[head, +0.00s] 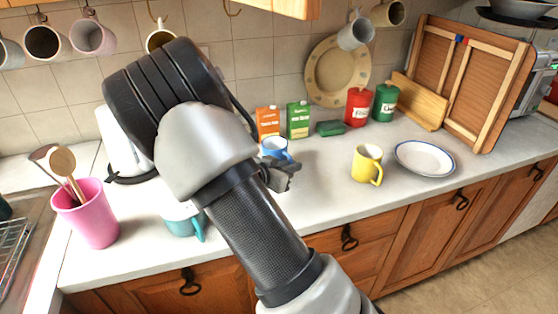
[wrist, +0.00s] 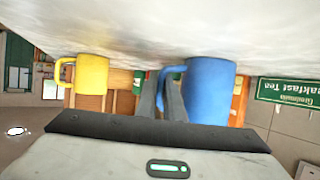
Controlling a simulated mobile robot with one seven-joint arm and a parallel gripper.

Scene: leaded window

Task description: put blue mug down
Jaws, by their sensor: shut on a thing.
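The blue mug (head: 275,147) is upright over the counter, behind my gripper (head: 284,174), which partly hides it in the head view. In the wrist view, which is upside down, the blue mug (wrist: 210,88) is close on the right. My gripper's fingers (wrist: 167,98) are shut on its handle side. The mug's base is at or close to the counter surface; I cannot tell whether it touches.
A yellow mug (head: 367,164) and a white plate (head: 424,158) stand to the right. Orange (head: 268,122) and green (head: 298,120) cartons and red (head: 358,107) and green (head: 385,102) tins stand behind. A teal mug (head: 188,221) and pink holder (head: 92,216) are left. Counter (head: 325,192) before the yellow mug is clear.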

